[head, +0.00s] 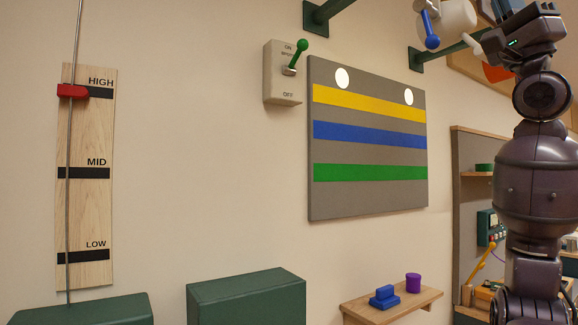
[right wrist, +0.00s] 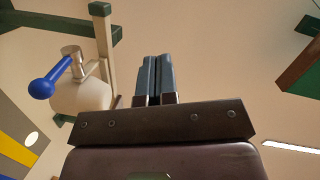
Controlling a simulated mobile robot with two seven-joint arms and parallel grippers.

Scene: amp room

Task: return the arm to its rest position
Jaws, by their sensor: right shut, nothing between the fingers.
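My right arm stands raised along the right side of the head view, with its right gripper (head: 492,40) at the top right, close to the blue-handled lever (head: 431,28) on a cream rounded body. In the right wrist view the two grey fingers of this gripper (right wrist: 155,78) lie side by side, shut, with nothing between them. The blue ball of the lever (right wrist: 42,88) shows to their left, apart from the fingers. My left arm and gripper are not in view.
A grey panel with yellow, blue and green stripes (head: 366,190) hangs on the wall. Left of it are a switch box with a green lever (head: 281,85) and a HIGH/MID/LOW board (head: 92,140) with a red pointer (head: 72,91) at HIGH. A small shelf (head: 405,306) holds blue and purple pieces.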

